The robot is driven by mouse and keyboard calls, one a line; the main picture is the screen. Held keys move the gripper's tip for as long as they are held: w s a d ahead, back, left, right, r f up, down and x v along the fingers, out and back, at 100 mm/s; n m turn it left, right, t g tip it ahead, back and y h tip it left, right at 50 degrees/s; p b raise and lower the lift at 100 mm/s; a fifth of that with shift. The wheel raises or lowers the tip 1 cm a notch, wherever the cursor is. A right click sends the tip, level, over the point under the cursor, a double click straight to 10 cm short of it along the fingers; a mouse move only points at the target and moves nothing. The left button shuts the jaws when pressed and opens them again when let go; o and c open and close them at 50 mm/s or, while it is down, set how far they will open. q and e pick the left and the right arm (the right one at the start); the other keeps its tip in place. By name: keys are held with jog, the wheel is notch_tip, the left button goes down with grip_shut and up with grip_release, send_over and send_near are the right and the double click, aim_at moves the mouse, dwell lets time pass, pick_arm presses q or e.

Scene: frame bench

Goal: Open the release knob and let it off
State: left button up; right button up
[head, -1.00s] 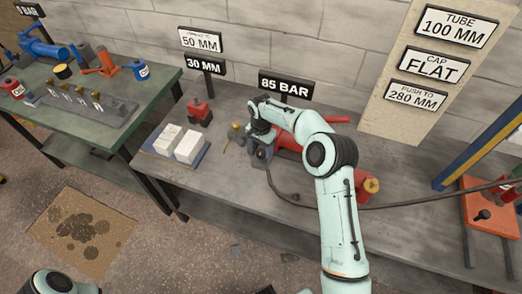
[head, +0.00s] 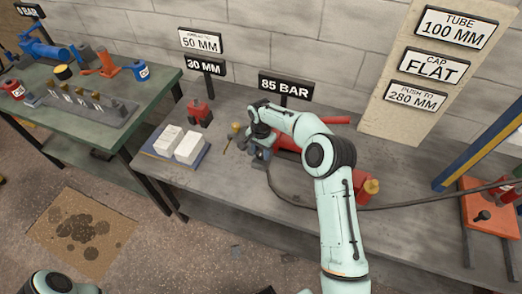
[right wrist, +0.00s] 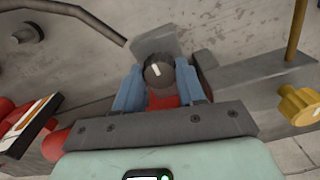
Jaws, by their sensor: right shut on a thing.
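The release knob (right wrist: 160,72) is a dark round knob with a white mark on top, in the right wrist view. The blue fingers of my right gripper (right wrist: 158,76) are shut on it from both sides. In the head view my right gripper (head: 259,146) is at the left end of the red pump (head: 288,142), below the 85 BAR sign (head: 284,87); the knob is hidden there by my wrist. My left gripper is not in view; only part of my left arm shows at the bottom left.
A dark hose (head: 285,198) runs from the pump along the grey bench. White blocks (head: 188,146) on a blue tray and a red jack (head: 199,112) stand left. A brass knob (right wrist: 303,103) is right in the wrist view. The bench front is clear.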

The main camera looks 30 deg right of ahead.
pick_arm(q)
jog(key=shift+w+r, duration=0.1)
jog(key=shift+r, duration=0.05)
pick_arm(e)
jog(key=n+p, duration=0.1)
jog(key=n, duration=0.2)
jog(key=shift+r, duration=0.1)
jog(key=n+p, duration=0.1)
jog(key=n, duration=0.3)
jog(key=shift+n+p, duration=0.4)
jog(key=n+p, duration=0.1)
jog(key=n, duration=0.3)
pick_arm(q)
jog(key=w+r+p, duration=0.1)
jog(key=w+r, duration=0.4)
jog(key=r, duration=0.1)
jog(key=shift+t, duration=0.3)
pick_arm(e)
jog(key=shift+n, duration=1.8)
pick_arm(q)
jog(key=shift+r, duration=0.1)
pick_arm(e)
jog(key=shift+n, duration=0.3)
jog(key=o, duration=1.1)
jog(key=shift+c, duration=0.2)
